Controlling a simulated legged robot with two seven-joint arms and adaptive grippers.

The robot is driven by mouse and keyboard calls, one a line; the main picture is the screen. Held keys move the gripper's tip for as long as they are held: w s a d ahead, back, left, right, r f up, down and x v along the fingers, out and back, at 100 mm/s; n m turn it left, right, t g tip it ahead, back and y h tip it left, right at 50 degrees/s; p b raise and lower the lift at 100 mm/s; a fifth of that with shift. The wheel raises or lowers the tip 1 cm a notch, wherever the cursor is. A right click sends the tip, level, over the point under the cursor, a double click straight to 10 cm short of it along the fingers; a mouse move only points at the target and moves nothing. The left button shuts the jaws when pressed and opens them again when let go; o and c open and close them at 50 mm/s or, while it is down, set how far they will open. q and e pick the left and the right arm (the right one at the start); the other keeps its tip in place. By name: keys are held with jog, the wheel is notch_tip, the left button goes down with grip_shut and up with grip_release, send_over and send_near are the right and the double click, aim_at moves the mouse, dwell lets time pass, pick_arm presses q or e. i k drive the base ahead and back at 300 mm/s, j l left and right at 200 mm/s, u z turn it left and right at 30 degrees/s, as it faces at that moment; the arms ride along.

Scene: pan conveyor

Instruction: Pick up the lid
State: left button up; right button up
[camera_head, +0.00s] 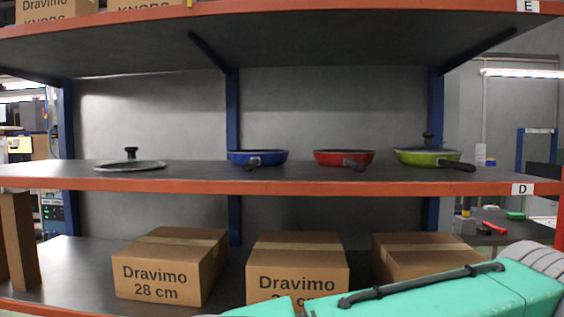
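A round lid (130,165) with a pale rim and a dark upright knob lies flat on the left part of the middle shelf (300,187). A blue pan (257,157), a red pan (343,158) and a green pan (427,157) stand to its right on the same shelf. A dark knob above the green pan suggests a lid on it. A green arm link of mine crosses the lower right, well below and right of the lid. Neither gripper shows in the head view.
Cardboard boxes (170,264) marked Dravimo stand on the lower shelf. The upper shelf (290,22) overhangs the pans. Blue uprights (233,115) stand behind the middle shelf. The shelf is clear between the lid and the blue pan.

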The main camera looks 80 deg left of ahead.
aim_at(132, 164)
jog(key=l+u, duration=0.1)
jog(key=u, duration=3.4)
jog(key=j+z, duration=0.15)
jog(key=z, duration=0.2)
jog(key=j+z, duration=0.2)
jog(key=z, duration=0.15)
jog(key=j+z, duration=0.25)
jog(key=z, duration=0.15)
jog(key=i, duration=0.05)
